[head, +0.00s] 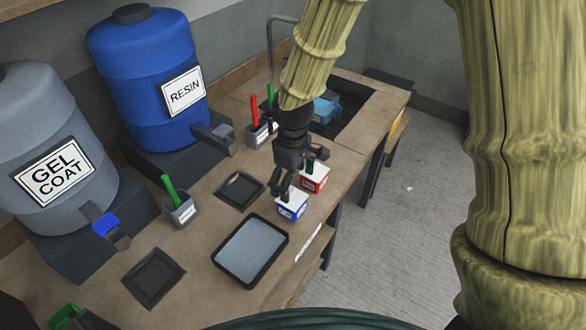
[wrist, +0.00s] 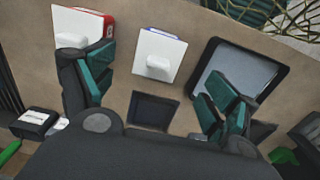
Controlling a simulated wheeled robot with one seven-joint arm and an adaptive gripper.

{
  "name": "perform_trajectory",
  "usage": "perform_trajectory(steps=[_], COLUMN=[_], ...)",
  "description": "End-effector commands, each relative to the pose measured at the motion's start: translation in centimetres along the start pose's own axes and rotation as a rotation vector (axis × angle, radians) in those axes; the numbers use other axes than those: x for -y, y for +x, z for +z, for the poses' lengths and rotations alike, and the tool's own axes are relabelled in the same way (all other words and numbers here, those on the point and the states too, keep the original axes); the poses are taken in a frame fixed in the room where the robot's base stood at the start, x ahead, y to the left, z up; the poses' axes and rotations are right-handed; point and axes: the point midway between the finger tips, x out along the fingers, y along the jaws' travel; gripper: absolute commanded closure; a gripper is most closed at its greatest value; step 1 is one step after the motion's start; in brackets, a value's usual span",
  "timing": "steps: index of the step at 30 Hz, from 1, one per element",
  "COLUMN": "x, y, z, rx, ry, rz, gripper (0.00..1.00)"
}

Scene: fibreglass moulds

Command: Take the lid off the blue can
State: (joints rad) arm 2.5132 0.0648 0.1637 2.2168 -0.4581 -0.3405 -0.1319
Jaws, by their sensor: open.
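The blue can (head: 291,210) stands upright near the front edge of the bench, with a white square lid (head: 293,195) on it. In the wrist view the lid (wrist: 150,45) shows from above with a raised white knob (wrist: 158,66). My gripper (head: 293,180) is open and empty, just above and behind the blue can. In the wrist view its two teal-padded fingers (wrist: 160,82) are spread wide, with the lid framed beyond and between them. I cannot tell the exact height gap.
A red can (head: 316,181) with a white lid stands close to the blue can, near one finger. A black-rimmed tray (head: 222,262) lies on the other side. Cups with coloured handles (head: 181,211) and the resin drum (head: 150,85) stand further back.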

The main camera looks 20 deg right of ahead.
Motion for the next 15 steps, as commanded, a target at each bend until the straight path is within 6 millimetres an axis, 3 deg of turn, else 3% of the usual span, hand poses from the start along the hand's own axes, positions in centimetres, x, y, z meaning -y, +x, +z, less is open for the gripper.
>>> perform_trajectory(steps=[15], x=[-0.1], y=[5.0], z=[-0.1], rx=[0.002], ry=[0.000], rz=[-0.001], gripper=[0.12])
